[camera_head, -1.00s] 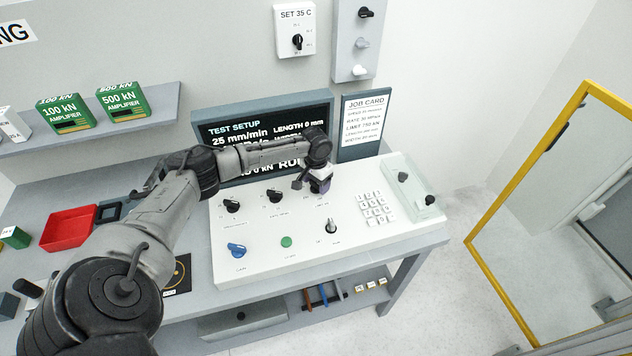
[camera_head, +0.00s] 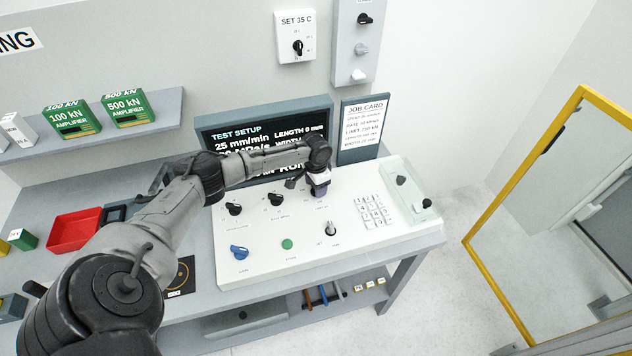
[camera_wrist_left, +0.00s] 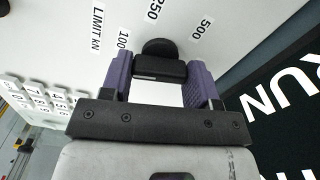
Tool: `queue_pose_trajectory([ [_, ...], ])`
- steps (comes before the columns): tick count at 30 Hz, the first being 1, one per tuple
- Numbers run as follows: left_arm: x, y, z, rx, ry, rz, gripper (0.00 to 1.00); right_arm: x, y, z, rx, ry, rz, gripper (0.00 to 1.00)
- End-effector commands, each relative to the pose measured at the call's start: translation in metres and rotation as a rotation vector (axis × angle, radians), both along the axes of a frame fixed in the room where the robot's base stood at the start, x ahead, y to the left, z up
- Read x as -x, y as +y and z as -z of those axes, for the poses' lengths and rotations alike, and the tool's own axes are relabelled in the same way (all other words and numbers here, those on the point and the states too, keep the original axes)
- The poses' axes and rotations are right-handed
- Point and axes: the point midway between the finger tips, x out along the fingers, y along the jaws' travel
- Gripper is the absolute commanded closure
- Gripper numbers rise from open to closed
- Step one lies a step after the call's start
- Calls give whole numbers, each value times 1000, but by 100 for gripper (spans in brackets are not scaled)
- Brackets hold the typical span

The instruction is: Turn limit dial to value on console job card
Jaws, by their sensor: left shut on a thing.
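The limit dial (camera_wrist_left: 158,68) is a black knob on the white console (camera_head: 270,260). In the left wrist view its scale shows 100, 250 and 500 beside a "LIMIT kN" label (camera_wrist_left: 97,28). My left gripper (camera_wrist_left: 160,80) has its purple fingers on both sides of the knob's grip and is shut on it. In the head view my left gripper (camera_head: 318,188) points down onto the console's upper row and hides the dial. The job card (camera_head: 364,126) stands behind the console; its limit line is too blurred to read surely. My right gripper is out of view.
The dark test setup screen (camera_head: 225,140) stands behind my left forearm. Two black knobs (camera_head: 275,199), a blue knob (camera_head: 239,252), a green button (camera_head: 287,244), a toggle (camera_head: 331,229) and a keypad (camera_head: 372,211) share the console. A clear cover (camera_head: 405,180) is at right.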

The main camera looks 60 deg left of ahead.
Motion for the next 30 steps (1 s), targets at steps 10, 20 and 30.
queue_pose_trajectory([
  [10,0,-1,-1,1,0,189,68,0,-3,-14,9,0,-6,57],
  [20,0,0,0,1,0,256,68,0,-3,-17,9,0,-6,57],
  [30,0,-1,0,1,0,260,68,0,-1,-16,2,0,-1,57],
])
